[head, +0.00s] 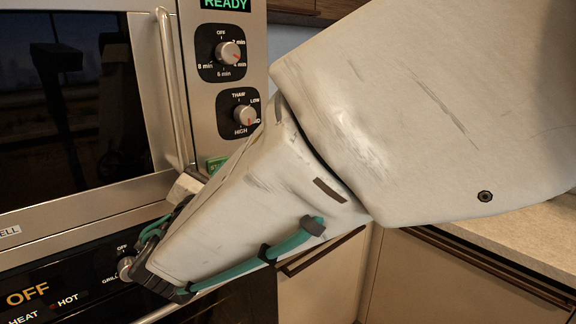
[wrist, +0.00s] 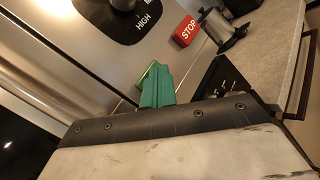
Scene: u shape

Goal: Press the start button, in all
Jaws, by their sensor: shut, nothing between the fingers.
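The green start button (head: 215,163) is on the microwave's control panel, below two knobs, partly hidden by my arm in the head view. In the wrist view the start button (wrist: 146,76) shows as a bright green edge behind my fingers. My gripper (wrist: 157,80) is shut and empty, its teal fingers pointing at the button and overlapping it. I cannot tell whether the tips touch it. The red STOP button (wrist: 186,33) is beside it in the wrist view. The microwave display (head: 226,4) reads READY in green.
The timer knob (head: 229,53) and power knob (head: 244,115) stick out above the button. The microwave door handle (head: 172,90) is to the left. An oven panel (head: 70,285) reading OFF is below. A worktop (head: 520,232) extends at the right.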

